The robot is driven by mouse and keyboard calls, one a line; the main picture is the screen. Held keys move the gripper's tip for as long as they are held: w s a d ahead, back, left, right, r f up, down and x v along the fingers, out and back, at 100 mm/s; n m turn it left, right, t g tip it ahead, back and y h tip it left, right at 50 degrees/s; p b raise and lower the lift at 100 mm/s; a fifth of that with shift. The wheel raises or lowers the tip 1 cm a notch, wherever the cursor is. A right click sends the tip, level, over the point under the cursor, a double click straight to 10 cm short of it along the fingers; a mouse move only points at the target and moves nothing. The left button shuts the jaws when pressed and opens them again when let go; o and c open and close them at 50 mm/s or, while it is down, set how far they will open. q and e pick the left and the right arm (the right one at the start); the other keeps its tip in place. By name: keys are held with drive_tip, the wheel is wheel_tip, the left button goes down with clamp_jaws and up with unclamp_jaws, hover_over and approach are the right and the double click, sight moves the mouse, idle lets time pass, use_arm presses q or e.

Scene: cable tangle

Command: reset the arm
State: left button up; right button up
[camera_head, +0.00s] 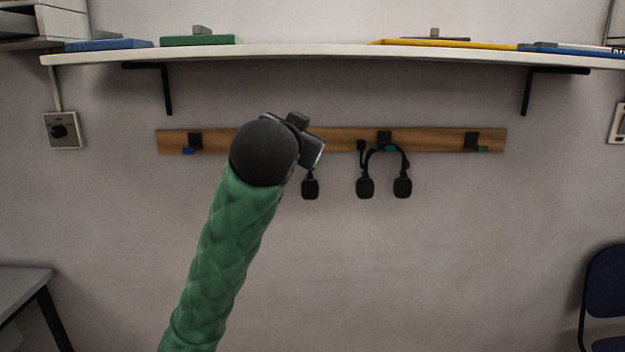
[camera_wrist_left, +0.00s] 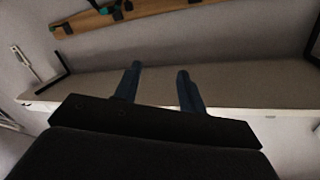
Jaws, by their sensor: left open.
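My left arm, in a green sleeve (camera_head: 225,255), rises from the bottom of the head view to a black wrist (camera_head: 265,152) in front of the rail. A black headset (camera_head: 403,165) hangs from the middle hook of the wooden rail (camera_head: 440,140). A dark ear pad (camera_head: 310,188) hangs just right of the wrist; what it belongs to is hidden. My right gripper is in neither view.
A white shelf (camera_head: 300,55) on black brackets (camera_head: 167,90) runs above the rail, with flat coloured items on it. A grey table (camera_head: 25,283) stands at lower left, a dark blue chair (camera_head: 608,285) at lower right. The wall below the rail is bare.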

use_arm(q)
drive_tip(key=s+a+f+n+g+y, duration=0.1)
drive_tip(key=s+a+f+g, duration=0.25)
drive_tip(key=f, duration=1.15)
drive_tip(key=s+a+f+n+g, duration=0.2)
drive_tip(key=a+f, duration=0.2)
drive_tip(key=f, duration=1.1)
drive_tip(key=s+a+f+n+g+y, duration=0.1)
drive_tip(key=s+a+f+g, duration=0.2)
drive_tip(key=f, duration=1.2)
drive_tip(key=s+a+f+g, duration=0.1)
drive_tip(key=s+f+g, duration=0.2)
drive_tip(key=s+f, duration=1.1)
drive_tip(key=s+a+f+n+g, duration=0.1)
drive_tip(key=s+a+f+g, duration=0.1)
drive_tip(key=s+f, duration=1.2)
drive_tip(key=s+g, duration=0.1)
drive_tip(key=s, duration=0.2)
drive_tip(key=shift+s+f+g, duration=0.2)
drive_tip(key=shift+s+g, duration=0.1)
drive_tip(key=shift+g, duration=0.05)
